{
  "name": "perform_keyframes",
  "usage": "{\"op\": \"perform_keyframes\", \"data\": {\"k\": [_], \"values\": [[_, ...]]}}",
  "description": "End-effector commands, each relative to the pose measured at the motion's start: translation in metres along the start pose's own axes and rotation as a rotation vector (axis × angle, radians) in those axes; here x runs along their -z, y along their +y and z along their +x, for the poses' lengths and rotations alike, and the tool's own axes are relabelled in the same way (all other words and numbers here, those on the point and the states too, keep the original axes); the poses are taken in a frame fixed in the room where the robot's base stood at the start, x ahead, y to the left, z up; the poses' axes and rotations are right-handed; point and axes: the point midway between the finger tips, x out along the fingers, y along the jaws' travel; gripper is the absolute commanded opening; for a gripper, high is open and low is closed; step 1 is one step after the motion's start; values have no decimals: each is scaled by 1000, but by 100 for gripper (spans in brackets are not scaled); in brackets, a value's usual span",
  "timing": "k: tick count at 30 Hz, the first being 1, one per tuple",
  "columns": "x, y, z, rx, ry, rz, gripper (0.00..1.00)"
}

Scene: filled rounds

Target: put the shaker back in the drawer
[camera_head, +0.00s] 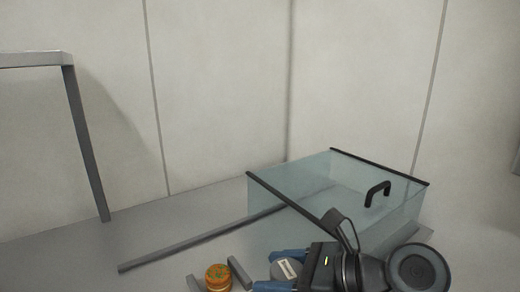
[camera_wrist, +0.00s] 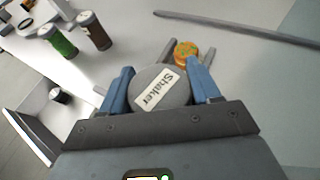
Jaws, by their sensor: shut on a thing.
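The grey shaker (camera_wrist: 162,87) has a white label reading "Shaker". In the wrist view it sits between the two blue fingers of my gripper (camera_wrist: 161,92), which are shut on it. The drawer (camera_head: 402,208) is a clear, bluish box with dark top edges and a black handle (camera_head: 377,193). It looks open at the top, and I see nothing inside it. My gripper is in front of it, and my arm hides part of its near side.
An orange-and-green topped round item (camera_head: 218,277), also in the wrist view (camera_wrist: 186,52), stands between short grey bars left of the shaker. A green jar (camera_wrist: 57,40) and a brown jar (camera_wrist: 95,31) stand further off. A long grey bar (camera_head: 200,238) lies left of the drawer.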

Motion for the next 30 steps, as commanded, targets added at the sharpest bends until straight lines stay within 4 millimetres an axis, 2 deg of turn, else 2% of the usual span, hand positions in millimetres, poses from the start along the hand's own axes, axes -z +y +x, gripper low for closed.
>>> {"op": "perform_keyframes", "data": {"k": [6, 12, 18, 21, 27, 30], "values": [[46, -24, -28, 203, 2, 87, 28], [109, -60, -66, 500, 3, 210, 28], [152, -87, -93, 708, 1, 294, 28], [169, -97, -103, 789, 1, 328, 28], [168, -98, -104, 795, -2, 330, 28], [179, -98, -99, 792, -1, 328, 28]]}}
